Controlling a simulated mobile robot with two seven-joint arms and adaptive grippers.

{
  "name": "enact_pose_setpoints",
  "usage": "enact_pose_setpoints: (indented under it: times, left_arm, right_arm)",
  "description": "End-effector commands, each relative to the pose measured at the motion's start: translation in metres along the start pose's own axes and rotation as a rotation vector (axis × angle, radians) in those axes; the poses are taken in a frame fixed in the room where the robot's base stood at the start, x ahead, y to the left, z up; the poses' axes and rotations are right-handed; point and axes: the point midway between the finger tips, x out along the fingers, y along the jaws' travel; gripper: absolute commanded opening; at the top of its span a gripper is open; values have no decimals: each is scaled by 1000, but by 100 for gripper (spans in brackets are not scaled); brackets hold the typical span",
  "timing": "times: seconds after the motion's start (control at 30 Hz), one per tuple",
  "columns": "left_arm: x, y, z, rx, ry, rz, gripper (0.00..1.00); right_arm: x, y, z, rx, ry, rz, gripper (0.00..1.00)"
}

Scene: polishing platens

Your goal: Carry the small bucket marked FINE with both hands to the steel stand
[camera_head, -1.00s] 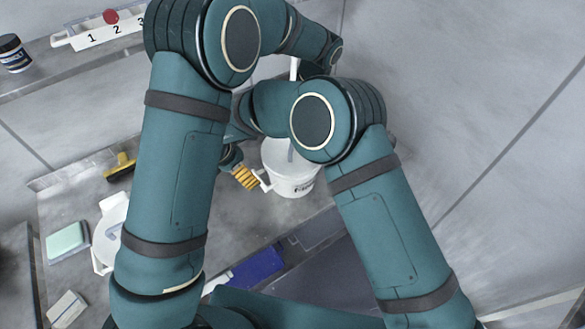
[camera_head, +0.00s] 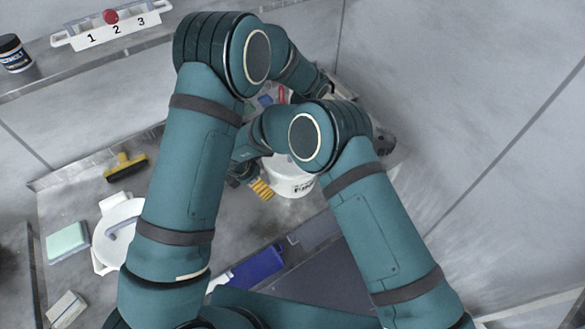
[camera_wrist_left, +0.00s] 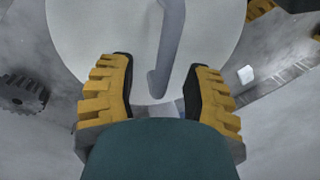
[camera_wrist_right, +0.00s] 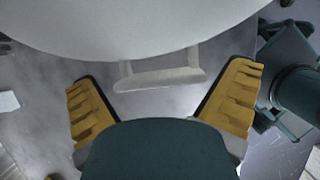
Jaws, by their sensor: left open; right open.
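A white lidded bucket (camera_head: 288,183) stands on the grey worktop, partly behind my right elbow. Dark lettering shows on its side but is too small and covered to read fully. My right gripper (camera_head: 262,188) is at its left side; in the right wrist view its open fingers (camera_wrist_right: 165,95) lie either side of a white side handle (camera_wrist_right: 160,78), with gaps. The left wrist view shows my left gripper (camera_wrist_left: 158,88) open at the rim of a white lid (camera_wrist_left: 110,28), a grey bar (camera_wrist_left: 168,45) between its fingers. My arms hide that gripper in the head view. I cannot identify the steel stand.
Another white bucket (camera_head: 118,235) with a grey lid handle stands at left, near a green sponge (camera_head: 66,241) and a yellow-headed tool (camera_head: 125,167). A blue item (camera_head: 257,265) lies at the front edge. A shelf holds a numbered rack (camera_head: 112,26) and dark jar (camera_head: 14,53).

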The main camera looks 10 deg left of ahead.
Motion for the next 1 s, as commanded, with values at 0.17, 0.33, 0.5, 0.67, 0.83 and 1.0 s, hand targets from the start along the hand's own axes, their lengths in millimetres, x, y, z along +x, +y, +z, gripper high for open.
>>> enact_pose_setpoints:
  times: [0.17,0.33,0.5,0.67,0.83,1.0]
  left_arm:
    - [0,0,0,0,0,0,4]
    - [0,0,0,0,0,0,0]
    - [0,1,0,0,0,1,0]
    - [-1,1,0,0,2,1,0]
    - [-5,0,0,1,2,2,0]
    - [-15,-2,-1,1,3,2,0]
  right_arm:
    - [0,0,0,0,0,0,47]
    - [0,0,0,0,0,0,35]
    - [-1,0,0,-1,0,0,35]
    - [-2,1,0,0,0,2,35]
    - [-5,1,1,-1,0,2,35]
    - [-15,1,5,-1,0,2,35]
